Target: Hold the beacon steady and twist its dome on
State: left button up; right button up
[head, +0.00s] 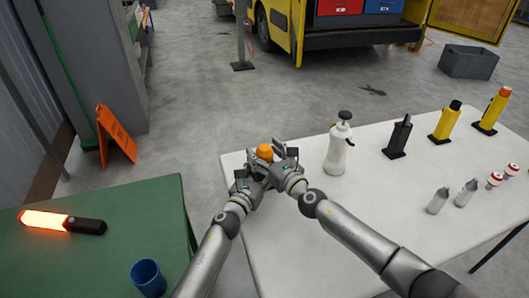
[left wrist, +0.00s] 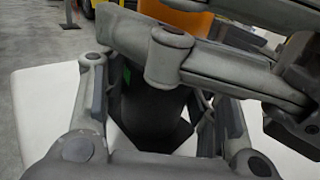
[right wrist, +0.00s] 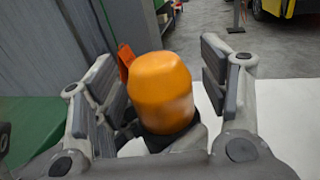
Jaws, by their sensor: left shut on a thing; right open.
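The beacon has an orange dome (head: 265,152) above a dark base (left wrist: 150,105), over the white table's left back corner. My left gripper (head: 253,175) is shut on the dark base, which stands between its fingers in the left wrist view. My right gripper (head: 277,158) is open around the dome. In the right wrist view the dome (right wrist: 160,92) stands between the two fingers, with visible space on its right side. The dome sits over the base; I cannot tell whether it is threaded on. My grippers hide most of the base in the head view.
The white table (head: 350,225) holds a white spray bottle (head: 339,145), a black device (head: 398,138), yellow devices (head: 446,122) and small bottles to the right. A green table (head: 110,225) at left holds a glowing baton (head: 50,220) and a blue cup (head: 148,278).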

jog(key=shift+c, duration=0.3)
jog(key=c, duration=1)
